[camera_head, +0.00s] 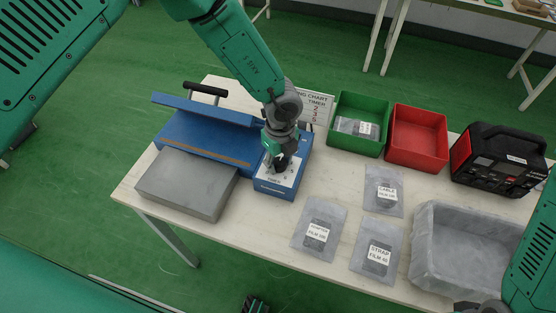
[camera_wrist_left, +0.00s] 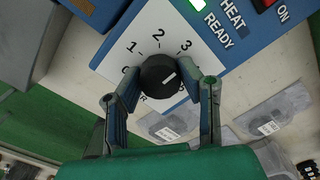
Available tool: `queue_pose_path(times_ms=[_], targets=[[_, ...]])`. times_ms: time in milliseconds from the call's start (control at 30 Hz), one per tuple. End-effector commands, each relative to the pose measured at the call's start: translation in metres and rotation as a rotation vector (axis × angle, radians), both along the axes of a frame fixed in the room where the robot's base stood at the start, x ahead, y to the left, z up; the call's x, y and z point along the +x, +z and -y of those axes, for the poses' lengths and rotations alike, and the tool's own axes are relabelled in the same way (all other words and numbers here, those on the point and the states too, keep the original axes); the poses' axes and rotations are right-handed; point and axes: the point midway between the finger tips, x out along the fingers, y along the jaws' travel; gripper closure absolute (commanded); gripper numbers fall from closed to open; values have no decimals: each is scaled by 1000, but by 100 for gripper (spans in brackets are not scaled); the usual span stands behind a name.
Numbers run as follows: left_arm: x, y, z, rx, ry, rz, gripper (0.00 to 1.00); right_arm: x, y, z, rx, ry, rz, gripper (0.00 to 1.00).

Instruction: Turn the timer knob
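The black timer knob (camera_wrist_left: 160,77) sits on a white dial plate (camera_wrist_left: 209,28) marked 1, 2 and 3 on the blue sealer's control box (camera_head: 273,189). Its white pointer line points right and slightly up, near or a little past the 3. My left gripper (camera_wrist_left: 159,74) has one finger on each side of the knob, and both fingertips appear to press on it. In the head view the left gripper (camera_head: 277,161) comes down onto the box and hides the knob. The right arm (camera_head: 535,255) shows at the lower right edge; its gripper is out of view.
Green (camera_head: 359,124) and red (camera_head: 417,137) bins, a black-red charger (camera_head: 497,160) and a grey tray (camera_head: 465,245) stand right of the box. Labelled film bags (camera_head: 319,229) lie in front of the bins. The sealer's grey plate (camera_head: 187,183) is at left.

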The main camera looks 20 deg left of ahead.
Motion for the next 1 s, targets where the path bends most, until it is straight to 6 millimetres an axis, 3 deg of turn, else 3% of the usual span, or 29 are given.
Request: queue_pose_path(times_ms=[100,767,1000], targets=[[0,0,0,-6,-1,1,96,0,0,1,-1,-2,0,59],[3,1,-3,-8,-9,4,96,0,0,0,-1,-1,0,59],[3,1,-3,-13,-92,6,96,0,2,0,-1,-1,0,59]])
